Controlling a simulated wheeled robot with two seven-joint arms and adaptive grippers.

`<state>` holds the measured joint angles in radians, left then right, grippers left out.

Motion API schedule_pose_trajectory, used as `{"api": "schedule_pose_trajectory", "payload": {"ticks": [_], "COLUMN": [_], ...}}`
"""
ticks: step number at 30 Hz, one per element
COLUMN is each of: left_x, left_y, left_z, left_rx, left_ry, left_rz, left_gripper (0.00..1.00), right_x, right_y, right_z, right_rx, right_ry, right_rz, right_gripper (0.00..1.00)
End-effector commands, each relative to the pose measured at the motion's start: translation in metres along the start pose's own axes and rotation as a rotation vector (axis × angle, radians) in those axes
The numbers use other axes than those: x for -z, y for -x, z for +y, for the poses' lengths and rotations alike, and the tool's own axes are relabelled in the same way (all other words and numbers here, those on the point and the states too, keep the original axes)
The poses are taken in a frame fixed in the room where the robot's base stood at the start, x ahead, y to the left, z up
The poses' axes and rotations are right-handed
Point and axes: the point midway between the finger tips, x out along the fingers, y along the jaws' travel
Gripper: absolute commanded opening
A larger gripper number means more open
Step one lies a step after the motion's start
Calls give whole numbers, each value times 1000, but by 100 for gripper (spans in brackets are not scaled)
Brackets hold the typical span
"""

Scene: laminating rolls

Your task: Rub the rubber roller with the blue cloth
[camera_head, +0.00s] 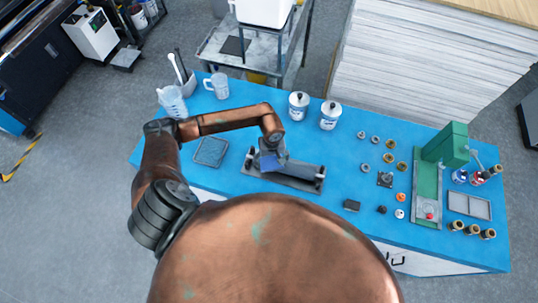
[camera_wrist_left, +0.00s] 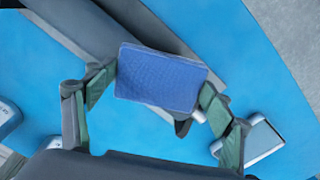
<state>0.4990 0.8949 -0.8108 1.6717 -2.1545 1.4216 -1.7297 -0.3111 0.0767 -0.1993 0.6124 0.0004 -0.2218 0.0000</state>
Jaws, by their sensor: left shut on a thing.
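The rubber roller (camera_head: 300,172) is a dark grey cylinder on a stand near the front left part of the blue table. In the left wrist view the roller (camera_wrist_left: 125,20) runs diagonally behind the cloth. My left gripper (camera_head: 268,158) is shut on the blue cloth (camera_head: 267,162), a folded pad held at the left part of the roller. In the left wrist view the cloth (camera_wrist_left: 160,80) sits between both fingers and covers part of the roller. I cannot tell whether the cloth touches the roller. My right gripper is not in view.
A grey tray (camera_head: 210,151) lies left of the roller. Two measuring jugs (camera_head: 172,103) (camera_head: 217,86) and two white tins (camera_head: 299,105) (camera_head: 330,114) stand along the back. Small rings and a green press (camera_head: 441,152) occupy the right. Bare table (camera_head: 330,145) shows right of the roller.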

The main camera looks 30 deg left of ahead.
Motion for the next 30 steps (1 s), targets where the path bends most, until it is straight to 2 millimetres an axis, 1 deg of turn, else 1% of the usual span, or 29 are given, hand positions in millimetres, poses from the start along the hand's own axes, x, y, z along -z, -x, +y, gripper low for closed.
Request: {"api": "schedule_pose_trajectory", "payload": {"ticks": [1,5,10,13,17,21,25,30], "left_x": [3,3,3,3,3,3,2,2], "left_y": [19,30,45,54,66,75,77,77], "left_z": [-1,-6,-8,-7,-7,-7,-7,-7], "left_rx": [-4,-2,-2,-2,-3,-1,-1,-2], "left_ry": [2,11,15,15,13,14,14,14], "left_rz": [6,4,4,4,5,4,3,3], "left_gripper": [53,53,53,53,53,53,53,53], "right_x": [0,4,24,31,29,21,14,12], "right_y": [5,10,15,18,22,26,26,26], "right_z": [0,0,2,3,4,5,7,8], "right_rx": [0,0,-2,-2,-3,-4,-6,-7], "right_ry": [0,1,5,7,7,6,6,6], "right_rz": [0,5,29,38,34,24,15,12], "right_gripper": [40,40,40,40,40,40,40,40]}}
